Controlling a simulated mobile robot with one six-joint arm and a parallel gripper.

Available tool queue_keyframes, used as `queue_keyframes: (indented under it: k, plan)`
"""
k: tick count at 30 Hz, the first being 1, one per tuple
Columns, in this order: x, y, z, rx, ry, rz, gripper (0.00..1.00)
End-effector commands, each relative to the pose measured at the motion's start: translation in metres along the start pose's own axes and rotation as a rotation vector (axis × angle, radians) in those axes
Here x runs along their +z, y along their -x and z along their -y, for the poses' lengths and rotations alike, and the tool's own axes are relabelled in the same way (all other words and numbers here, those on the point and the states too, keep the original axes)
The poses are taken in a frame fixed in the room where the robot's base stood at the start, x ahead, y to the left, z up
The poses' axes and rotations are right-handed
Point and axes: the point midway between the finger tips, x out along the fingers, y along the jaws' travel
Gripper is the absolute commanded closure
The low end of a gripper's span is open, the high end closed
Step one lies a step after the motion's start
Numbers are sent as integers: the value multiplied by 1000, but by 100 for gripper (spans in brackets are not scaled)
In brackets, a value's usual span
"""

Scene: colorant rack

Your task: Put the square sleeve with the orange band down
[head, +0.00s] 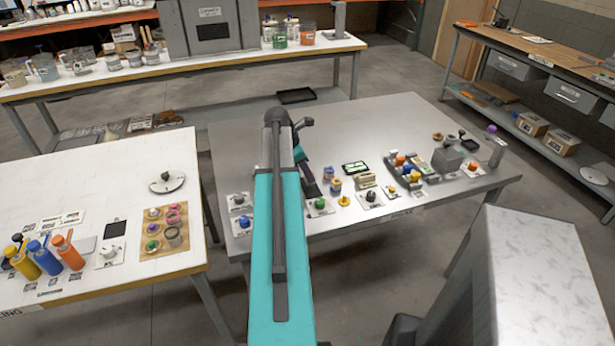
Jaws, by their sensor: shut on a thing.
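My teal arm reaches up the picture over the grey metal table (362,130). Its wrist bends down just right of the long arm link. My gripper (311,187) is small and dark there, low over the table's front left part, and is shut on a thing. That thing is mostly hidden, and I cannot make out the orange band of the square sleeve. A white card with a green knob (320,205) lies just below the gripper in the picture. I cannot tell whether the held thing touches the table.
Blue-topped pieces (335,186), a yellow piece (344,201) and a knob card (370,197) stand close right of the gripper. A grey tray (415,177) with coloured pieces stands farther right. The table's back half is bare. A white table (80,180) is at left.

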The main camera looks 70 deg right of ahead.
Motion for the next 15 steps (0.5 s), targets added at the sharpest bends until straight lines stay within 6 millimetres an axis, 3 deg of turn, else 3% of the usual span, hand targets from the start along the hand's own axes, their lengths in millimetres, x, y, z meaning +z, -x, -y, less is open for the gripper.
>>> queue_keyframes:
  k: [6,15]
  plan:
    - [-6,-15,0,-1,0,0,98]
    - [-8,-19,0,1,-1,0,98]
